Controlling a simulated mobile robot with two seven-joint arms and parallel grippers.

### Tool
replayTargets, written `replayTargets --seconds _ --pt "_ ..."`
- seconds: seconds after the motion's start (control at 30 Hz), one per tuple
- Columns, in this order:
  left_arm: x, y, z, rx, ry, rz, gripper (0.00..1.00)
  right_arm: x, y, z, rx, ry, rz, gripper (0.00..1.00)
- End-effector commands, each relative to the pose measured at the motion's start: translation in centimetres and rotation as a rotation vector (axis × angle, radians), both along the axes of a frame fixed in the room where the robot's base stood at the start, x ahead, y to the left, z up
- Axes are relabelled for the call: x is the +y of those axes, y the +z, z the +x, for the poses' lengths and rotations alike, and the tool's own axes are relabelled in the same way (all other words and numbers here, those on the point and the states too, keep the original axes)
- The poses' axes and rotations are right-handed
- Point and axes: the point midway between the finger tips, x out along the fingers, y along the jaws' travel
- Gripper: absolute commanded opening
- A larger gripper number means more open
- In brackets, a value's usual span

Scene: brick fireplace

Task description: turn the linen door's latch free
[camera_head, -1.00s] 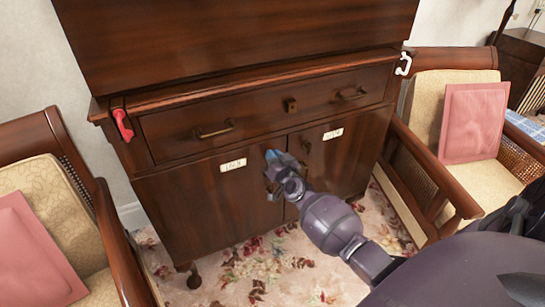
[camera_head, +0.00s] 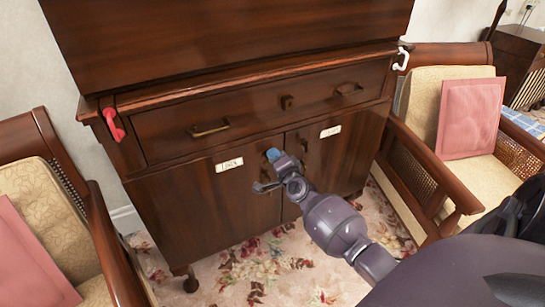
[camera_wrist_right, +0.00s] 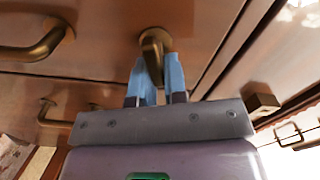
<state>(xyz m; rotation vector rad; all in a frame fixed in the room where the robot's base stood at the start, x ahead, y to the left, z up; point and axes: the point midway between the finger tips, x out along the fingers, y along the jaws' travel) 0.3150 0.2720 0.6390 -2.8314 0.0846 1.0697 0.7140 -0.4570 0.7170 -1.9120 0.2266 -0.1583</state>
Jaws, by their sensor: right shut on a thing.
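The dark wood cabinet has two lower doors. The left door (camera_head: 200,205) carries a white label (camera_head: 229,164) whose small writing I cannot read surely, and the right door (camera_head: 350,155) carries another label (camera_head: 330,131). My right gripper (camera_head: 272,155) is at the upper inner corner of the left door. In the right wrist view its blue fingertips (camera_wrist_right: 155,80) are shut on a brass latch (camera_wrist_right: 153,42). In the head view the gripper largely hides this latch. Both doors look closed. My left gripper is not in view.
Above the doors is a drawer (camera_head: 265,110) with brass handles. A red hook-like piece (camera_head: 114,124) is on the cabinet's left side and a white one (camera_head: 402,59) on its right. Armchairs with pink cushions (camera_head: 471,118) flank the cabinet closely. Flowered carpet (camera_head: 255,265) lies in front.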

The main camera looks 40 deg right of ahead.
Motion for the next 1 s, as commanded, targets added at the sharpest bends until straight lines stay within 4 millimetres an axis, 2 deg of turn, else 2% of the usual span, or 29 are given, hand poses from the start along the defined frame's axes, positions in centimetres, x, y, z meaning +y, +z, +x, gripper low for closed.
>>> replayTargets --seconds 0.03,0.43,1.0 --pt "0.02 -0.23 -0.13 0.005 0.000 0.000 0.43 0.04 -0.47 -0.07 -0.004 0.001 0.037 0.00" --pt "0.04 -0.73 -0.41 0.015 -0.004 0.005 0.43 -0.06 -0.78 -0.06 -0.065 0.000 0.286 0.00" --pt "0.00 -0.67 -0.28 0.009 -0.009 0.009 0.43 -0.04 -0.72 -0.01 -0.086 0.001 0.359 0.00"
